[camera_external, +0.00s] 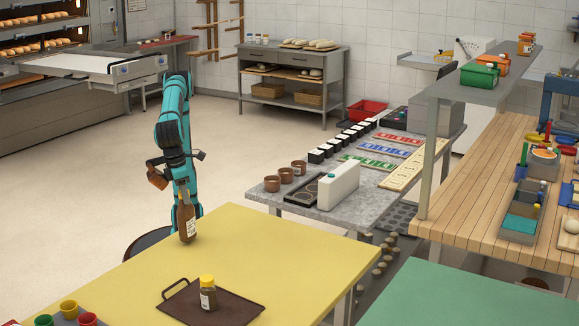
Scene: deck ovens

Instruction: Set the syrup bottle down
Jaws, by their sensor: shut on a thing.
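The syrup bottle (187,222) is brown with a pale label. It stands upright at the back left edge of the yellow table (290,245), and I cannot tell whether its base touches the top. My gripper (184,194) is above it, shut on its upper part. The fingers are small and partly hidden against the bottle and the teal arm.
A dark brown tray (235,312) with a yellow-capped jar (208,293) lies at the table's front. Coloured cups (69,309) sit at the front left corner. The yellow top between bottle and tray is clear. A grey table (350,212) with pots stands behind.

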